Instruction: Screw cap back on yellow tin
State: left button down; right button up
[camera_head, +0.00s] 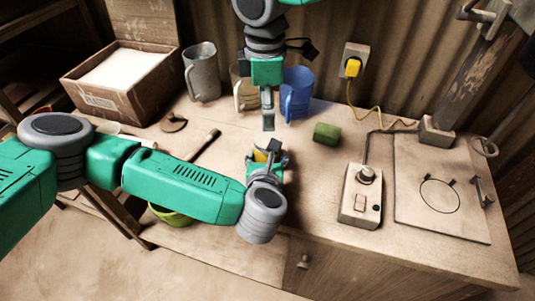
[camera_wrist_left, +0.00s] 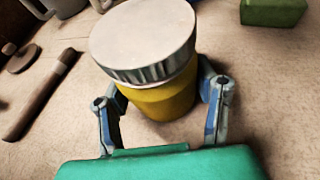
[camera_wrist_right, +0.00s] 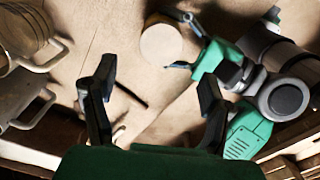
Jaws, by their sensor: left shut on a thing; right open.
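The yellow tin (camera_wrist_left: 165,101) stands on the workbench with a pale round cap (camera_wrist_left: 143,35) on its top. The cap has a ridged metal rim; I cannot tell whether it is threaded on. My left gripper (camera_wrist_left: 160,98) is shut around the tin's yellow body, one finger on each side, below the cap. In the head view, my left gripper (camera_head: 268,158) hides most of the tin. My right gripper (camera_head: 268,122) hangs above and behind the tin, open and empty. In the right wrist view, the cap (camera_wrist_right: 161,44) lies beyond the open right fingers (camera_wrist_right: 152,88).
A green block (camera_head: 327,133) lies right of the tin. A blue mug (camera_head: 297,92) and a grey mug (camera_head: 202,72) stand behind. A switch box (camera_head: 361,195) and a plate (camera_head: 440,190) are at the right. A dark-handled tool (camera_head: 205,144) lies left of the tin.

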aim_at(266, 138)
jog(key=shift+f, duration=4)
jog(key=c, duration=1.2)
jog(key=shift+m, duration=1.1)
jog(key=o, duration=1.3)
jog(key=shift+o, duration=0.2)
notch_tip(266, 138, up, 12)
jog(key=shift+a, duration=0.15)
jog(key=shift+w+f, duration=0.1)
